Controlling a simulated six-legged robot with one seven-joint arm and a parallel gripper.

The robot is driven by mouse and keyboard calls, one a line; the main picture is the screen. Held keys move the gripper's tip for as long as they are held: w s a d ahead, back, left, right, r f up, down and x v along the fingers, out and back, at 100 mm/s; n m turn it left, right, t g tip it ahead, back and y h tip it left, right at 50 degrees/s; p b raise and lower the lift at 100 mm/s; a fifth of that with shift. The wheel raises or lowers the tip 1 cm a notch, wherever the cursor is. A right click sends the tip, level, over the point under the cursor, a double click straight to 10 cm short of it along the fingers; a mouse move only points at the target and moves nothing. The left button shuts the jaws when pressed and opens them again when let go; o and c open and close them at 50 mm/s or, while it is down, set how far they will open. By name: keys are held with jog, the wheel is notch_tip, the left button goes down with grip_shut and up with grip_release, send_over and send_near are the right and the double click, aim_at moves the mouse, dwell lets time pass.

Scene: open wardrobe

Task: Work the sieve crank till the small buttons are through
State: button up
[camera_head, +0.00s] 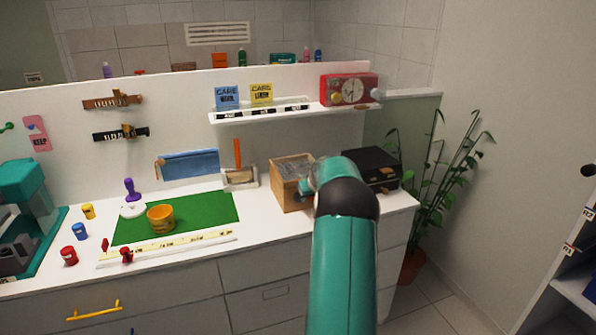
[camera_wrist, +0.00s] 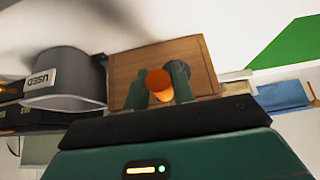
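The wooden sieve box (camera_head: 291,196) stands on the white counter, with a greyish, see-through top; its contents are too small to make out. My gripper (camera_head: 309,187) is at its right side, mostly hidden behind my teal arm. In the wrist view, the box's wooden face (camera_wrist: 140,66) lies just beyond my fingers. An orange crank knob (camera_wrist: 160,86) sits between my two green fingers (camera_wrist: 161,82), which appear to touch it on both sides. A dark round part (camera_wrist: 205,67) shows beside the right finger. The small buttons cannot be made out.
A black box (camera_head: 371,166) stands right of the sieve. A grey bin marked USED (camera_wrist: 65,80) is close in the wrist view. A green mat (camera_head: 190,217) with an orange cup (camera_head: 161,218) lies to the left. A shelf (camera_head: 290,111) hangs above.

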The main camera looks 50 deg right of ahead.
jog(key=a, duration=0.1)
jog(key=w+a, duration=0.2)
jog(key=a, duration=0.1)
jog(key=shift+w+a, duration=0.1)
jog(key=shift+w, duration=0.15)
dwell(0.4)
jog(key=shift+s+d+r, duration=0.1)
jog(key=shift+s+d, duration=0.35)
jog(key=shift+d, duration=0.25)
jog(key=shift+o, duration=0.9)
jog(key=shift+s+d, duration=0.45)
jog(key=shift+d, duration=0.3)
jog(key=shift+s+d, duration=0.4)
jog(key=shift+d, duration=0.3)
jog(key=shift+c, duration=0.9)
